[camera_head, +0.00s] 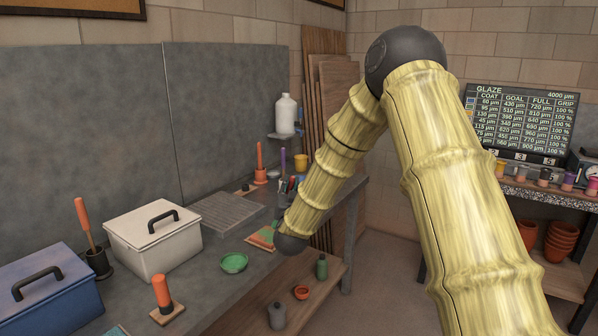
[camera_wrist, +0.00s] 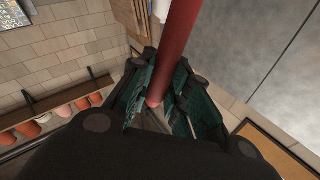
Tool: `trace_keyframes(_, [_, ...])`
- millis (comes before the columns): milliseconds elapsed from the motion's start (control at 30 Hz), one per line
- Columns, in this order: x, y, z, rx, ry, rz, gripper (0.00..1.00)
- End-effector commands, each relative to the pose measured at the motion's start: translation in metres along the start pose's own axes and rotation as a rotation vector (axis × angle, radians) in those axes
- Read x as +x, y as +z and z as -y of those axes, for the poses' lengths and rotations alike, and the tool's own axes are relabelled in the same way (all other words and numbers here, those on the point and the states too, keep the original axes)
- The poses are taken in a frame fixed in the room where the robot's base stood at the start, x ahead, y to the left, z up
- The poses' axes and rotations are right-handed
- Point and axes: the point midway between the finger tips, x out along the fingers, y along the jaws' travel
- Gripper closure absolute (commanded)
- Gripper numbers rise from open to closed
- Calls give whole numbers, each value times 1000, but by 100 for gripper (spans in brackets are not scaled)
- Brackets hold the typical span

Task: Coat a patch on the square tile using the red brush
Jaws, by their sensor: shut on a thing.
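My gripper (camera_wrist: 160,92) is in the wrist view, its dark green-lined fingers shut around a red rod-like handle (camera_wrist: 178,50), which I take to be the red brush. The handle runs up out of the picture, and no bristles show. In the head view my arm crosses the middle, and I cannot make out the gripper or the held brush there. A flat, squarish orange-and-green piece (camera_head: 261,238) lies on the grey bench (camera_head: 205,292) beside my arm's dark joint. My arm partly covers it, and I cannot tell whether it is the square tile.
On the bench stand a white lidded box (camera_head: 152,240), a blue box (camera_head: 45,292), a green dish (camera_head: 234,262), a grey ribbed board (camera_head: 228,212) and orange-handled tools (camera_head: 162,292). A glaze board (camera_head: 520,120) hangs above a shelf of jars at right. Terracotta pots (camera_head: 562,240) stand below.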

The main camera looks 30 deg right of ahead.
Motion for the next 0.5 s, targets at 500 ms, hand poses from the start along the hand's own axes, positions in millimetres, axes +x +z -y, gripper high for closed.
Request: trace_keyframes(500, [6,-26,20,2,-11,3,100])
